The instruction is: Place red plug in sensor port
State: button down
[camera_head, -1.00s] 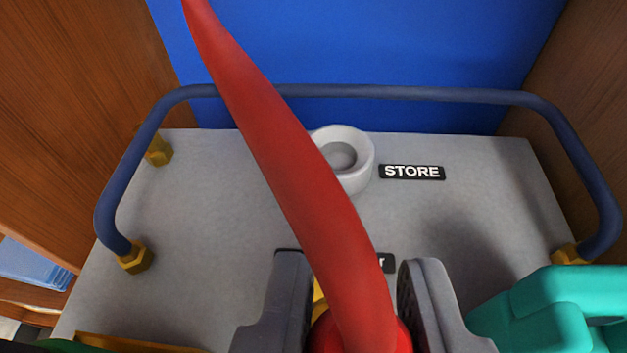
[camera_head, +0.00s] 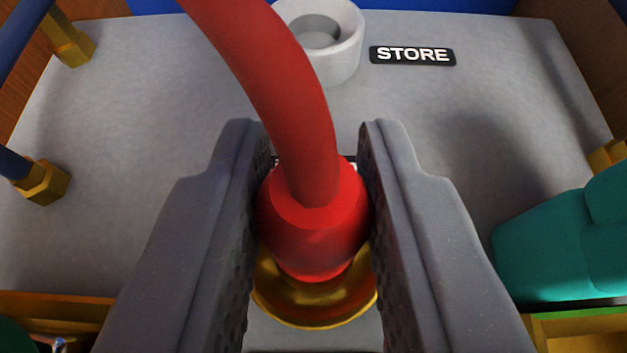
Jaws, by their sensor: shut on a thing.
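The red plug (camera_head: 313,240) sits between the two fingers of my gripper (camera_head: 315,185), which is shut on it. A thick red cable (camera_head: 270,70) runs from the plug up and to the left, out of the picture. A gold round port (camera_head: 312,305) shows right below the plug, on the grey panel. The plug hides much of the gold port, so I cannot tell whether it is seated in it. A dark label behind the plug is almost wholly hidden, so the port's name cannot be read.
A white ring-shaped holder (camera_head: 335,65) stands behind, with a STORE label (camera_head: 412,55) to its right. A teal object (camera_head: 550,250) is at the right. Yellow-brown fittings (camera_head: 45,182) and a blue rail (camera_head: 20,50) are at the left. The grey panel (camera_head: 130,160) is bare between.

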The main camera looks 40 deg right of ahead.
jog(key=c, duration=1.2)
grip_release()
jog(key=shift+c, duration=0.2)
jog(key=shift+s+a+r, duration=0.15)
jog(key=shift+r, duration=0.05)
jog(key=p+v, duration=0.2)
jog(key=v, duration=0.9)
jog(key=shift+s+a+r+p, duration=0.15)
jog(key=shift+s+p, duration=0.1)
jog(key=shift+p, duration=0.15)
